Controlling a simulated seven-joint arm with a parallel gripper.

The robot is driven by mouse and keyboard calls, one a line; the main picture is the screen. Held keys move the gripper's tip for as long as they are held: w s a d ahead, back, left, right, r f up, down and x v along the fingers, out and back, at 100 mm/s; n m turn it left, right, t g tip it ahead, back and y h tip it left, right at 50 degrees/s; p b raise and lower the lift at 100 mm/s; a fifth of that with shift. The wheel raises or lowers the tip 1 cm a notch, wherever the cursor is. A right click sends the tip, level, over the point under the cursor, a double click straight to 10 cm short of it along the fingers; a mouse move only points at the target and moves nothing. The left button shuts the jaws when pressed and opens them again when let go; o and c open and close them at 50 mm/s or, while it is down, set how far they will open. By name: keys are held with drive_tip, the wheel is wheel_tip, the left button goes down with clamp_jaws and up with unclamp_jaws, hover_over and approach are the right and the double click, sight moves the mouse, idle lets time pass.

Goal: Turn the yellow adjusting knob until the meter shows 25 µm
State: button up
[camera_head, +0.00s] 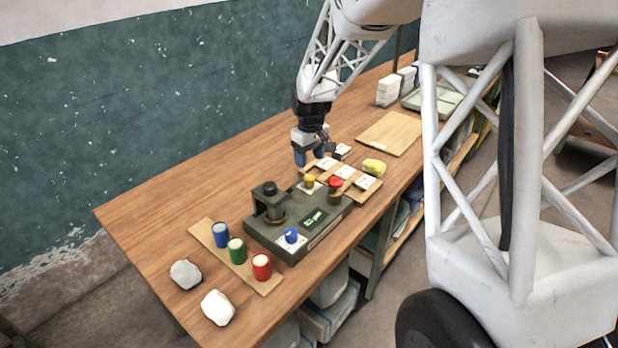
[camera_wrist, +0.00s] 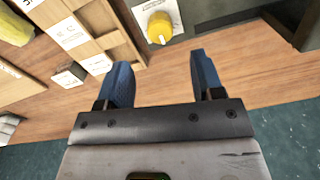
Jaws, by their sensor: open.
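The yellow knob (camera_head: 309,181) sits on a pale plate at the back end of the dark green device (camera_head: 330,208). In the wrist view the yellow knob (camera_wrist: 160,27) is at the top, beyond my fingertips, with a white pointer mark on it. My gripper (camera_head: 310,157) is open and empty, above the table just behind the knob. In the wrist view its blue fingers (camera_wrist: 160,75) are apart, with bare wood between them.
Blue, green and red cans (camera_head: 237,250) stand at the left front. The table's back left is clear.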

sight(309, 177)
drive_tip(key=shift+s+f, duration=0.1)
drive_tip(key=shift+f, duration=3.75)
drive_tip(key=c, duration=0.9)
